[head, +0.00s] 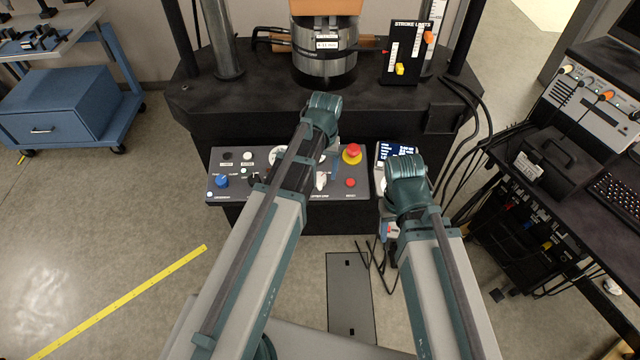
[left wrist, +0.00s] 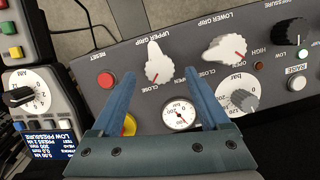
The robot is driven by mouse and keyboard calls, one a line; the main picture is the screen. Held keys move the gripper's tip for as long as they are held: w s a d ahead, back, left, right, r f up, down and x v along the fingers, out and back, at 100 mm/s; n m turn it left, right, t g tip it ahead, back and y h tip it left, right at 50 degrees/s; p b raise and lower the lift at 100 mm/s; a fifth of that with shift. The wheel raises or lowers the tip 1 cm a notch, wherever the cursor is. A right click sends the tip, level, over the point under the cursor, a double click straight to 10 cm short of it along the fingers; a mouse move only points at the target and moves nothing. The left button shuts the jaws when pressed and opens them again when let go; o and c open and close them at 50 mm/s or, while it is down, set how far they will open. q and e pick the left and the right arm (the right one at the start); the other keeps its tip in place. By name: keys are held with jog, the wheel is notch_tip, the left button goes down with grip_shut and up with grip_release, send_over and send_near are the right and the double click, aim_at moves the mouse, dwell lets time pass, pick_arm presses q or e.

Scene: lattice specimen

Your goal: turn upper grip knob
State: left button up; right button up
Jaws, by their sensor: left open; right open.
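The upper grip knob (left wrist: 155,64) is a white pointer knob with a red mark, on the grey control panel (left wrist: 115,57). The mark points down in the left wrist view, near the CLOSE lettering. In the head view the knob (head: 321,180) shows beside my left arm. My left gripper (left wrist: 160,74) is open with blue fingers. The knob lies just beyond the fingertips, nearer the left finger; no contact is visible. In the head view my left arm mostly hides this gripper. My right gripper (head: 378,254) is open and empty, below the panel's right end.
The lower grip knob (left wrist: 228,48) sits right of the upper one. A gauge (left wrist: 179,115) lies between my left fingers. A red reset button (left wrist: 106,80) and red emergency stop (head: 353,151) are close by. A pendant with a screen (head: 397,150) stands right of the panel.

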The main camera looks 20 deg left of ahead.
aim_at(320, 176)
pick_arm(q)
jog(key=shift+f+b, duration=1)
jog(key=shift+f, duration=0.5)
pick_arm(e)
notch_tip(320, 176, down, 3)
jog(key=shift+r, duration=0.1)
pick_arm(q)
jog(key=shift+r, duration=0.1)
grip_shut()
